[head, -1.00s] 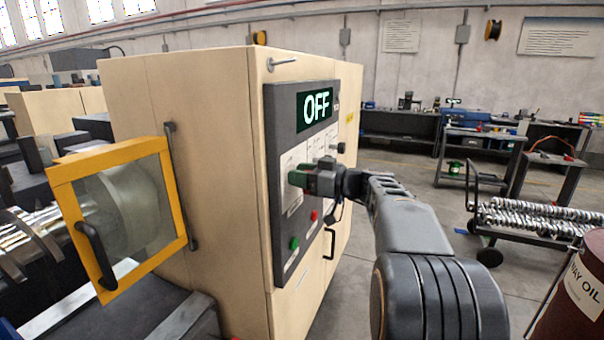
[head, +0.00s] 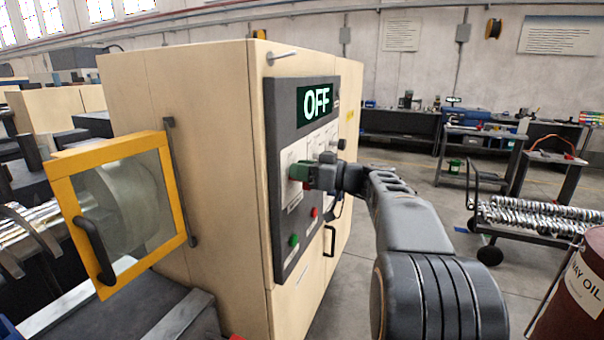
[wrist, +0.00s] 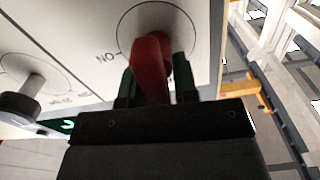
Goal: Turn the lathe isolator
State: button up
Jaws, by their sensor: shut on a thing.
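The isolator's red handle (wrist: 152,62) sits on a round dial marked ON on a pale plate (wrist: 75,28) in the wrist view. My gripper (wrist: 156,85) has its green fingers on both sides of the handle and is shut on it. The handle does not point at the ON mark; an OFF mark cannot be made out. The panel's display (head: 316,101) reads OFF.
A black knob (wrist: 18,104) stands left of the isolator in the wrist view. Below my gripper are a green button (head: 294,240) and a red button (head: 314,213). A yellow-framed guard (head: 60,172) is at left. Open floor and a cart (head: 540,217) lie at right.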

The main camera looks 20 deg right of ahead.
jog(key=m+b, duration=0.2)
jog(key=m, duration=0.1)
jog(key=shift+w+d+f+m, duration=0.2)
jog(key=shift+m, duration=0.1)
jog(key=shift+w+d+f+m+b, duration=0.1)
jog(key=shift+d+f+m, duration=0.1)
jog(key=shift+m, duration=1.95)
jog(key=shift+w+d+f+m+b, duration=0.15)
jog(key=shift+f+m, duration=0.1)
jog(key=shift+m, duration=1.95)
jog(key=shift+w+d+f+m+b, duration=0.1)
jog(key=shift+f+m, duration=0.1)
jog(key=shift+m, duration=2.25)
jog(key=o, duration=0.7)
jog(key=b+v, duration=0.1)
jog(key=v, duration=1.2)
jog(key=shift+s+d+b, duration=0.25)
jog(key=shift+d+b, duration=0.05)
jog(key=shift+b, duration=0.1)
